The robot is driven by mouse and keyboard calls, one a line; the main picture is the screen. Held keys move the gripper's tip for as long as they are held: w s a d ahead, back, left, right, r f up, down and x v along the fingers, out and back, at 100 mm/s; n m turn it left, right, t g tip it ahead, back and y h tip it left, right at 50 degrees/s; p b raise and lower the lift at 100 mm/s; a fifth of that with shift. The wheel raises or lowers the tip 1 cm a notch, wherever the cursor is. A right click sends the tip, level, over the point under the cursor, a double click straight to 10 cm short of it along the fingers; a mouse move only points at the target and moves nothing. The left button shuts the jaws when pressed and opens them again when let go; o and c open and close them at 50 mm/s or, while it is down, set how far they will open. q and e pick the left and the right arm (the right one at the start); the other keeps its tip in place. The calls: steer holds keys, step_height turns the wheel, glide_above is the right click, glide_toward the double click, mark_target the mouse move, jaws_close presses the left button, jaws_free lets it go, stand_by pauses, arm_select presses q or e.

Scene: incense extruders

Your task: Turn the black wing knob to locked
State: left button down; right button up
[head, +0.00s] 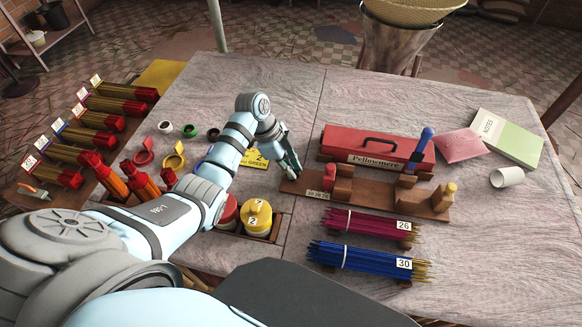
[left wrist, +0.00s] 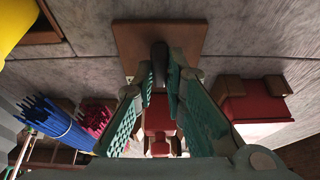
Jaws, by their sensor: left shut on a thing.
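The black wing knob (left wrist: 160,62) shows in the left wrist view, upright between my fingers over a brown wooden plate (left wrist: 188,38). In the head view my left gripper (head: 291,168) hides it. My left gripper (left wrist: 162,88) is shut on the knob, a textured green finger pad on each side. In the head view it is at the left end of a long wooden stand (head: 380,200) that bears a red block with a scale label (head: 328,177). I cannot tell from the knob whether it is locked. My right gripper is not in view.
Magenta (head: 360,223) and blue (head: 365,260) stick bundles lie in front. The table's back left is clear.

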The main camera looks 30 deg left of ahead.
arm_select(q)
steer(key=shift+m, duration=0.4)
steer(key=m+g+b, duration=0.1)
steer(key=m, duration=0.1)
steer(key=m+g+b, duration=0.1)
steer(key=m+b, duration=0.1)
steer(key=shift+w+f, duration=0.15)
steer(key=shift+f, duration=0.05)
steer(key=m+g+b, duration=0.1)
steer(key=m+b, duration=0.1)
steer(key=m, duration=0.1)
steer(key=m+g+b, duration=0.1)
steer(key=m+b, duration=0.2)
steer(key=shift+w+d+m+y, duration=0.1)
steer(key=shift+m+y, duration=0.3)
steer(key=m+g+y+b, duration=0.1)
steer(key=m+b, duration=0.1)
steer(key=m, duration=0.2)
steer(key=shift+d+b, duration=0.1)
steer(key=shift+b, duration=0.3)
steer(key=shift+r+m+g+y+b, duration=0.1)
steer(key=shift+m+g+y+b, duration=0.35)
steer(key=shift+m, duration=0.75)
steer(key=c, duration=1.6)
jaws_free()
steer(key=shift+w, duration=0.1)
steer(key=shift+c, duration=0.2)
steer(key=shift+r, duration=0.1)
